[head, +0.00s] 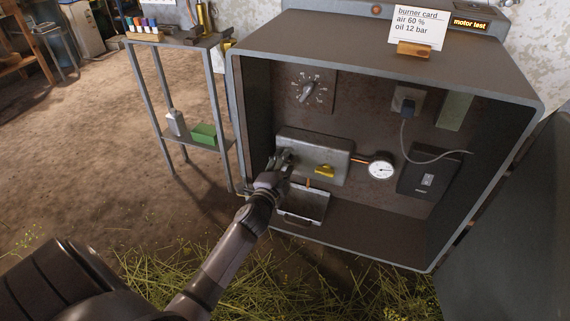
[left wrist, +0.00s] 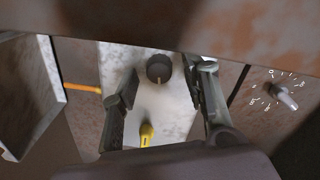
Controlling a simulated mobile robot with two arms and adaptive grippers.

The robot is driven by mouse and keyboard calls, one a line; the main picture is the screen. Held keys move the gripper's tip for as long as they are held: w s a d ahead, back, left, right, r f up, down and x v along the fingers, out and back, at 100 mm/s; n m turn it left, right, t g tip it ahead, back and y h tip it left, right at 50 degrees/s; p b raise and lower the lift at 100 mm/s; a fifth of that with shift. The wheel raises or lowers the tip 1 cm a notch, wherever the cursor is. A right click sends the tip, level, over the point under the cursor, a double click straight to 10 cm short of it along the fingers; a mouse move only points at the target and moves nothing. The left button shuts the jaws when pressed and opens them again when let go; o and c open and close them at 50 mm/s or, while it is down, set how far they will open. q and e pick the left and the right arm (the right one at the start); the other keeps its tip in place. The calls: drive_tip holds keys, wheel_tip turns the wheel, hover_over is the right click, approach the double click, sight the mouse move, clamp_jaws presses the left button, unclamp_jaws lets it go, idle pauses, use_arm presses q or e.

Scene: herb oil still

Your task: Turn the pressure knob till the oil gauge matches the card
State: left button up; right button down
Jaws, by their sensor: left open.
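The burner card (head: 416,28) stands on top of the cabinet and reads "air 60 %, oil 12 bar". The round white oil gauge (head: 381,170) sits right of a grey metal box (head: 325,158); its needle is too small to read. My left gripper (head: 281,160) is at the box's left end and hides the pressure knob there. In the left wrist view, the dark round knob (left wrist: 159,69) with a pale pointer mark lies between the open fingers (left wrist: 162,78) of that gripper. I cannot tell whether they touch it. My right gripper is out of view.
A yellow lever (head: 325,171) is on the box; it also shows in the left wrist view (left wrist: 146,134). A scaled dial (head: 308,91) is above. A plug with a cable (head: 407,103) and a dark switch box (head: 428,178) are right. A tray (head: 305,206) hangs below the box.

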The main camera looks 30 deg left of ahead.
use_arm(q)
drive_tip(key=shift+s+f, duration=0.1)
drive_tip(key=shift+s, duration=0.2)
drive_tip(key=v, duration=1.1)
drive_tip(key=shift+s, duration=0.2)
drive_tip(key=shift+d, duration=0.1)
idle(1.7)
